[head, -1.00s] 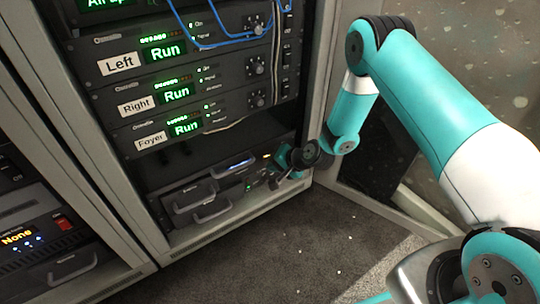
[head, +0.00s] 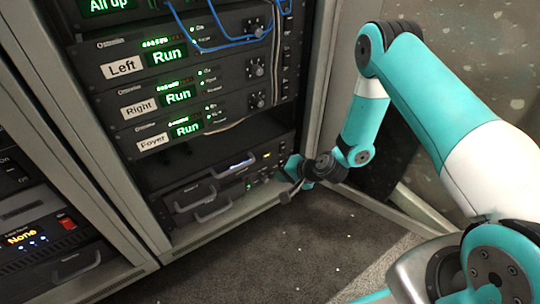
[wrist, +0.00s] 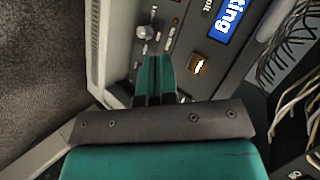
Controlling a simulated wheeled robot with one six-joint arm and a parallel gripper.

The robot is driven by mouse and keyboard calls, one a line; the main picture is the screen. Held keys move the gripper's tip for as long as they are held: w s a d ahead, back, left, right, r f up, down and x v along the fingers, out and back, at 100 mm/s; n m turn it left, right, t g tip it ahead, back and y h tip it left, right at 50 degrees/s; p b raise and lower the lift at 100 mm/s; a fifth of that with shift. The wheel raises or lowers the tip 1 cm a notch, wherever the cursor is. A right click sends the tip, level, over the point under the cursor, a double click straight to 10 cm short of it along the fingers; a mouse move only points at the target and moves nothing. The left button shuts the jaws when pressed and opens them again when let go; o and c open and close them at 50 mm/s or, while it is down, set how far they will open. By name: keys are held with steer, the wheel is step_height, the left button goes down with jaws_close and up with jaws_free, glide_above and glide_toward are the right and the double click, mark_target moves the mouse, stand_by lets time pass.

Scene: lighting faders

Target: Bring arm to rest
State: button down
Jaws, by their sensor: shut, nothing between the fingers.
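My gripper (head: 288,192) is at the end of my teal and white arm, in front of the lower right part of the open rack in the head view. In the wrist view its two teal fingers (wrist: 155,76) lie together, shut and empty. Beyond them is a grey panel with a round knob (wrist: 147,32), a lit orange button (wrist: 198,64) and a blue display (wrist: 232,17) cut off at the top. I cannot tell whether the fingers touch the panel.
Rack units labelled Left (head: 122,68), Right (head: 139,107) and Foyer (head: 153,142) show green "Run" displays. Drawer-like handles (head: 205,202) stick out below them. Blue cables (head: 215,43) hang above; loose cables (wrist: 290,50) show at the wrist view's right. Dark carpet (head: 270,260) is clear.

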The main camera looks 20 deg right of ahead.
steer(key=shift+r, duration=0.1)
stand_by(0.5)
steer(key=s+a+r+n+g+p, duration=0.2)
steer(key=s+r+n, duration=0.1)
steer(key=r, duration=0.7)
steer(key=s+a+r+n+g+y+p, duration=0.1)
steer(key=s+a+r+n+p, duration=0.15)
steer(key=r, duration=0.75)
steer(key=s+a+r+n+g+p, duration=0.2)
steer(key=a+r+n, duration=0.1)
steer(key=r, duration=0.7)
steer(key=s+d+r+n+g+h+p, duration=0.3)
steer(key=s+r+n+p, duration=0.35)
steer(key=s+r, duration=1.45)
step_height(320, 180, up, 35)
steer(key=p, duration=3.7)
steer(key=shift+d+r+m+t, duration=0.2)
steer(key=shift+d+m+t, duration=0.1)
steer(key=shift+d, duration=0.1)
steer(key=shift+f, duration=0.1)
